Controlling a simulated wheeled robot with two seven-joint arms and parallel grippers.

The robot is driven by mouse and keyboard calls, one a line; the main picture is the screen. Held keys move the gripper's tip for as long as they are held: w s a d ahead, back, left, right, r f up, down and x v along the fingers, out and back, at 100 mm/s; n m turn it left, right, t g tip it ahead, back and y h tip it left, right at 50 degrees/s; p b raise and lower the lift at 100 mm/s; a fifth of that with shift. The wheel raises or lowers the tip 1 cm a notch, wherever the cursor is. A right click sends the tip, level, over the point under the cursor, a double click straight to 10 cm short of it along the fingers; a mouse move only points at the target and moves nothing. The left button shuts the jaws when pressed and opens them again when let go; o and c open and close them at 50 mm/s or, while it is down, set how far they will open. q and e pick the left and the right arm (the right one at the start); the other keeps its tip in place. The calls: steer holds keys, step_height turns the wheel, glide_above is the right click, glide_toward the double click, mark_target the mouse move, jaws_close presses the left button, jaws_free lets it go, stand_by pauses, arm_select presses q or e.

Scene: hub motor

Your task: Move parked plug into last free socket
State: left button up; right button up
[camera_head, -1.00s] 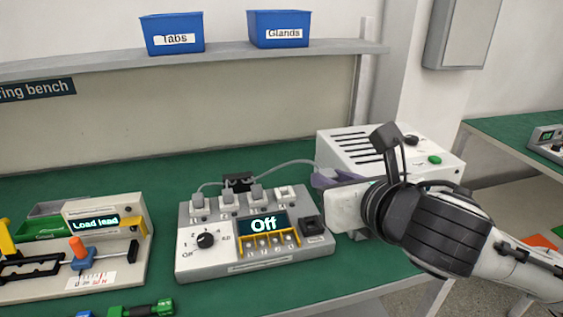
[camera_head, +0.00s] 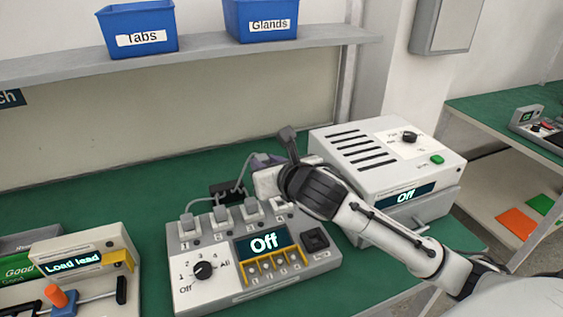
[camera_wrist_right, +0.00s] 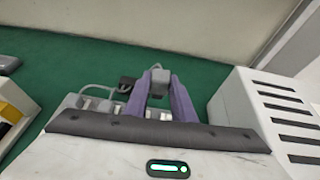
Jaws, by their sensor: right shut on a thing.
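The socket unit (camera_head: 215,275) sits on the green bench, with sockets numbered in a row along its back edge and a display reading "Off". Grey plugs (camera_head: 220,215) stand in the three sockets to the left. The fourth, rightmost socket (camera_head: 281,205) looks paler and is close below my right gripper. My right gripper (camera_head: 262,160) is above and behind that right end. In the wrist view its purple fingers are shut on a small grey plug (camera_wrist_right: 158,76), held above the bench. A grey cable runs near it to a black block (camera_head: 228,192) behind the unit. My left gripper is not in view.
A white box with vents (camera_head: 360,150), reading "Off", stands right of the socket unit, near my right arm. A "Load lead" fixture (camera_head: 85,262) is at the left. Blue bins (camera_head: 138,30) stand on the shelf above. Green bench at back left is clear.

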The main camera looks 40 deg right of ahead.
steer(key=shift+m+h, duration=0.4)
steer(key=d+f+b, duration=0.1)
steer(key=f+b, duration=0.1)
steer(key=f, duration=0.1)
steer(key=d+f+b, duration=0.2)
steer(key=f, duration=0.1)
steer(key=d+f+b, duration=0.1)
steer(key=f+b, duration=0.1)
steer(key=f, duration=0.2)
steer(key=shift+s+d, duration=0.2)
steer(key=shift+d, duration=0.05)
steer(key=shift+b, duration=0.35)
steer(key=shift+r, duration=0.1)
steer(key=shift+f+p, duration=0.35)
steer(key=shift+p, duration=0.05)
steer(key=shift+p, duration=0.6)
